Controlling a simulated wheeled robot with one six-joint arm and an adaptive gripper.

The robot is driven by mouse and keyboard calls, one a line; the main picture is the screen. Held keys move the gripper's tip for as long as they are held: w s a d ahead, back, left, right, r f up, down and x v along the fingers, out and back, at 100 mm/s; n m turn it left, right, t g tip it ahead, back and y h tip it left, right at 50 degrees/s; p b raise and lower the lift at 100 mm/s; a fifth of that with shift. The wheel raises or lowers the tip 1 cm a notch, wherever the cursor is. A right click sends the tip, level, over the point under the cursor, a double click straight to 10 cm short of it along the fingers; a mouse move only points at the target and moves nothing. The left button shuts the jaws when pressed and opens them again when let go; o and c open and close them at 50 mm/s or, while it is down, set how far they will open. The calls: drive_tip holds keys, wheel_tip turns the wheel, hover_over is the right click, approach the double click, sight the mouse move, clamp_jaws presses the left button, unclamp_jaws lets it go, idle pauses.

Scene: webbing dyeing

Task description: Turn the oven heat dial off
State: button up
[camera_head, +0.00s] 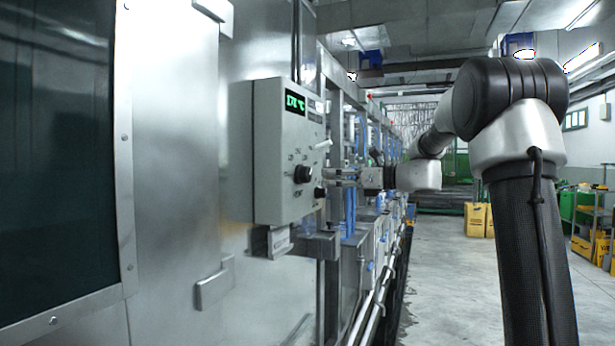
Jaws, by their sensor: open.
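A grey control box (262,150) is fixed to the steel oven wall at centre left. Its face has a green lit display (295,103) that seems to read about 170 °C. Below is a larger black dial (303,174) with small markings around it, too small to read. A smaller black knob (320,192) sits to its lower right. A pale lever or switch (323,145) sits above. My gripper (330,177) is open and empty, its fingers pointing left at the panel face just right of the dials. I cannot tell whether the fingertips touch anything.
A steel oven door with a dark window (55,150) fills the left. Steel frames and blue-tinted parts (350,205) stand behind the box. A grey ledge (315,245) juts out below it. The concrete floor (445,280) at right is clear; yellow containers (476,219) stand farther back.

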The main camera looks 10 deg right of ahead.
sight(309, 175)
drive_tip(key=shift+m, duration=0.9)
drive_tip(key=x, duration=0.8)
drive_tip(key=shift+s+a+r, duration=0.15)
drive_tip(key=shift+s+r, duration=0.15)
drive_tip(key=shift+r, duration=0.05)
drive_tip(key=shift+c, duration=0.2)
drive_tip(key=c, duration=1)
